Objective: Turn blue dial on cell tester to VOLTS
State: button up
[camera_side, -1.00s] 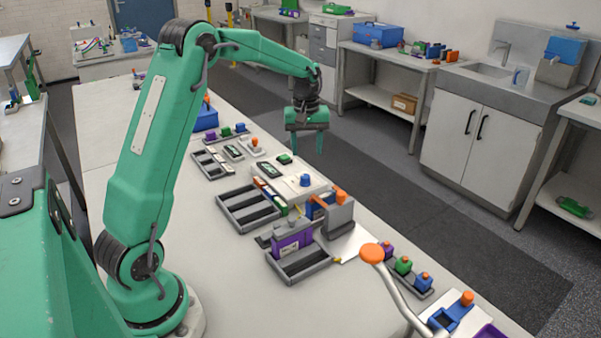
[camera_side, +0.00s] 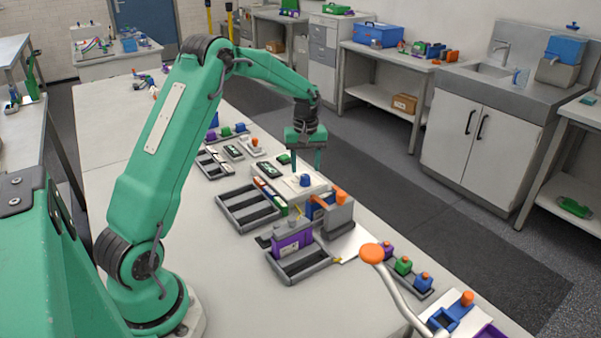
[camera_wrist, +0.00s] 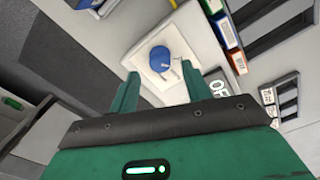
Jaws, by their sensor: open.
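The blue dial (camera_side: 305,180) stands on the top face of the white cell tester (camera_side: 280,189). In the wrist view the blue dial (camera_wrist: 162,57) sits on a pale square plate, with small marks beside it that are too small to read. My green gripper (camera_side: 306,170) points down just above the tester, close to the dial in the side view. In the wrist view my gripper (camera_wrist: 160,85) is open and empty, and the dial shows beyond and between its fingertips. A dark display (camera_wrist: 217,85) on the tester is partly hidden by a finger.
A grey holder with an orange-topped part (camera_side: 340,197) stands close in front. A tray with a purple block (camera_side: 292,243) is nearer. An orange-ended lever (camera_side: 371,253) rises at the front.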

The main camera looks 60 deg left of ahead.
aim_at(305, 176)
jog(key=shift+f, duration=1.8)
jog(key=c, duration=1)
